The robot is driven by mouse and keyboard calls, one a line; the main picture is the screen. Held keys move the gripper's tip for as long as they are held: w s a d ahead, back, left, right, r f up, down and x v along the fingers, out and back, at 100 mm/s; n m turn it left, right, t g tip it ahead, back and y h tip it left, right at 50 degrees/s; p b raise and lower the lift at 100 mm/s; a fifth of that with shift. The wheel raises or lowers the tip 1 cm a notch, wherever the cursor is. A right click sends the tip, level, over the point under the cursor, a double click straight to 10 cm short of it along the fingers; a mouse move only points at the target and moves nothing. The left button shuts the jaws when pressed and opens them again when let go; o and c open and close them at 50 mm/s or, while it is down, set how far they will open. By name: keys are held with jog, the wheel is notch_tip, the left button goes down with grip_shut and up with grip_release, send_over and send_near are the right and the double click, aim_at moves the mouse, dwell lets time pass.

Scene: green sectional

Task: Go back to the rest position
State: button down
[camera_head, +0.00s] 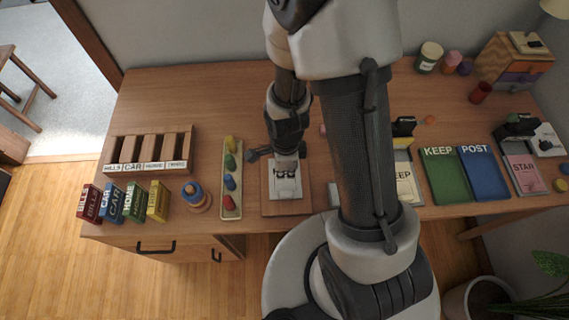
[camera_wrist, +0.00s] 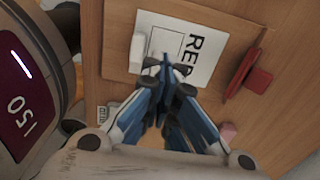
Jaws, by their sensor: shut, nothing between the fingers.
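My gripper (camera_head: 287,172) is shut and empty, low over a wooden board on the desk in the head view. In the wrist view my gripper (camera_wrist: 164,72) has its blue and black fingers together, in front of a white sheet. The white sheet (camera_wrist: 208,60) bears large letters starting "RE", partly hidden by the fingers, and lies on the wooden board (camera_wrist: 118,40). A small white block (camera_wrist: 136,52) is at the sheet's edge next to the fingertips. I cannot tell whether the fingertips touch the sheet.
A red-handled stamp-like thing (camera_wrist: 258,80) is beside the board. To the left are a tray of colored pegs (camera_head: 231,205), a wooden sorter (camera_head: 150,150) and several labelled books (camera_head: 113,203). Green KEEP (camera_head: 446,180) and blue POST (camera_head: 484,178) trays stand right. Room above the desk is free.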

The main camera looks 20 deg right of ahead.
dwell(0.3)
notch_tip(320, 180, up, 9)
jog(key=w+n+t, duration=0.1)
jog(key=w+n, duration=0.1)
jog(key=n, duration=0.3)
jog(key=s+r+n+t, duration=0.1)
jog(key=s+r+n, duration=0.3)
jog(key=r, duration=0.3)
jog(key=s+d+r+n+t, duration=0.1)
jog(key=s+r+n, duration=0.2)
jog(key=r+n, duration=0.3)
jog(key=s+d+r+n+t, duration=0.1)
jog(key=s+r+n, duration=0.3)
jog(key=r+n, duration=0.2)
notch_tip(320, 180, up, 3)
jog(key=shift+s+f+t, duration=0.2)
jog(key=shift+s+t, duration=0.1)
jog(key=shift+s, duration=0.05)
